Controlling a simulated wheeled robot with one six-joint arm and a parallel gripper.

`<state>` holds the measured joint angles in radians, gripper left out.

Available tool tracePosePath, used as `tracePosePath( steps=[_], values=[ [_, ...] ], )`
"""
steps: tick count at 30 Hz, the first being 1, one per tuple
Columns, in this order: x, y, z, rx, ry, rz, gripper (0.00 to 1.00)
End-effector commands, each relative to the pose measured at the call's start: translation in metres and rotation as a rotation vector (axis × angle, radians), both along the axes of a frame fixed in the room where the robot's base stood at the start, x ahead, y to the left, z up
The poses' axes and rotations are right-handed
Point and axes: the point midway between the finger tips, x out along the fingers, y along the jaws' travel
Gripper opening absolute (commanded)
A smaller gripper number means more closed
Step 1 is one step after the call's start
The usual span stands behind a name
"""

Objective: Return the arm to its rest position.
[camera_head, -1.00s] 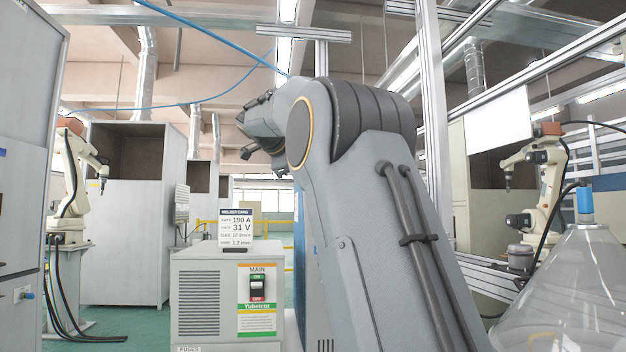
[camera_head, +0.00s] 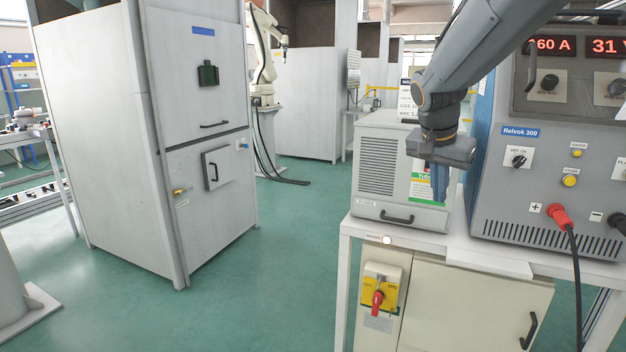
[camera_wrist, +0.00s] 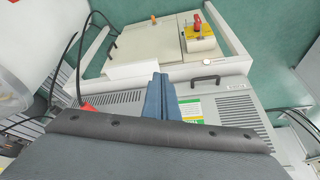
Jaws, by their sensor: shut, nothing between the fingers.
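In the wrist view the closed fingers (camera_wrist: 161,98) show above the dark wrist edge, over the bench. My gripper covers part of the green label (camera_head: 424,190) on the white box (camera_head: 385,165). I cannot tell from these views whether it touches the box.
The grey Relvok 300 power source (camera_head: 545,185) stands right of my gripper, with a red plug (camera_head: 562,217) and black cable. Below is a white bench (camera_head: 480,258) with a red rotary switch (camera_head: 378,297). A tall grey cabinet (camera_head: 190,130) stands left. Green floor between them is clear.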

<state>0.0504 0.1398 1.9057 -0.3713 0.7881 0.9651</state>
Motion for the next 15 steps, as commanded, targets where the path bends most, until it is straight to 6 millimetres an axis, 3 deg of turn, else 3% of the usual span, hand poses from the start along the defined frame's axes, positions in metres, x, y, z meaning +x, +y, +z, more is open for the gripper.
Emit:
tracePosePath(
  steps=[1,6,12,15],
  values=[
    [-0.028,0.013,-0.018,0.011,0.060,0.080,0.00],
    [-0.121,0.052,-0.078,0.060,0.233,0.368,0.00],
    [-0.221,0.083,-0.124,0.115,0.360,0.636,0.00],
    [-0.254,0.091,-0.136,0.134,0.393,0.716,0.00]
  ],
)
